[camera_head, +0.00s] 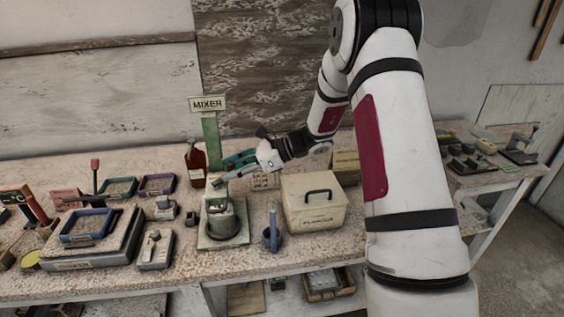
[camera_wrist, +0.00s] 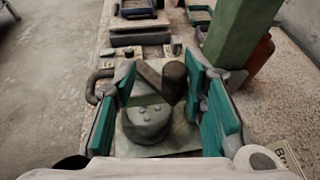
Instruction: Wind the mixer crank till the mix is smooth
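The mixer is a squat grey pot (camera_head: 222,226) on a pale green base plate (camera_head: 205,242), under a green post with a MIXER sign (camera_head: 208,104). Its pot (camera_wrist: 147,122) also shows in the wrist view. The crank arm rises over the pot's lid to a dark brown knob (camera_wrist: 174,84). My gripper (camera_head: 232,168) has teal finger pads and is above the mixer. In the wrist view its fingers (camera_wrist: 161,82) are spread apart, with the knob between them, nearer the right finger. I cannot tell whether that finger touches it. The mix inside is hidden.
A cream lidded box (camera_head: 314,203) stands right of the mixer, with a small blue-handled item (camera_head: 271,232) between them. A brown bottle (camera_head: 195,165) stands behind the mixer. Trays and a grey case (camera_head: 95,250) crowd the table's left. The post rises close to my gripper.

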